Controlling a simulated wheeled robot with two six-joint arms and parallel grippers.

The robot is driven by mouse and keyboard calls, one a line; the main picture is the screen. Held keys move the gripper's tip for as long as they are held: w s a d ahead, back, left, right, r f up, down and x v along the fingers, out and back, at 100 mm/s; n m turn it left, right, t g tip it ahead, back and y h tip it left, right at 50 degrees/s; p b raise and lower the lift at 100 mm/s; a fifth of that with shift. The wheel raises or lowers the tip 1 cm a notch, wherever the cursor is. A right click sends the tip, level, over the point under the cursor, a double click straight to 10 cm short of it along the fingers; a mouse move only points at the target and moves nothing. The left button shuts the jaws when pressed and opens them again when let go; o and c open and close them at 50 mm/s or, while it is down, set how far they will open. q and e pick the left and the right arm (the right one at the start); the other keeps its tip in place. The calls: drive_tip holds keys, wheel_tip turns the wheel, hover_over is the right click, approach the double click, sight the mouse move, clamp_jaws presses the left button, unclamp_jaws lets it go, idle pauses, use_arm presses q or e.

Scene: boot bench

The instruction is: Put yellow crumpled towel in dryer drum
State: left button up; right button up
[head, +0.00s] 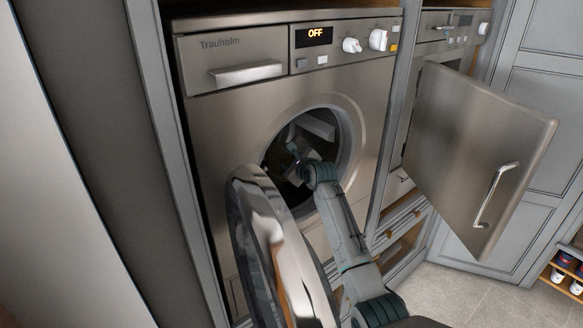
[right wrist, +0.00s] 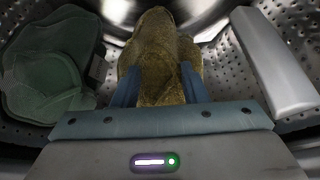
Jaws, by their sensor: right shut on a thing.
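The front-loading machine (head: 240,125) has its round door (head: 262,235) open and its display reads OFF. My right arm reaches through the round opening, with the wrist inside the drum (head: 345,135). In the right wrist view, my right gripper (right wrist: 158,85) is shut on the yellow crumpled towel (right wrist: 160,45), which looks brownish in the dim drum. The towel bulges above and between the two blue fingers. The perforated drum wall (right wrist: 215,60) surrounds it; I cannot tell whether the towel touches it. I cannot make out the towel in the head view. My left gripper is not in view.
A green mesh item (right wrist: 45,75) lies in the drum left of the towel, and a grey drum paddle (right wrist: 272,60) stands at right. A square steel door (head: 480,150) hangs open to the right of the machine. Shoes sit on a low shelf (head: 560,285) at far right.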

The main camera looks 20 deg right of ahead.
drive_tip(key=shift+r, duration=4.15)
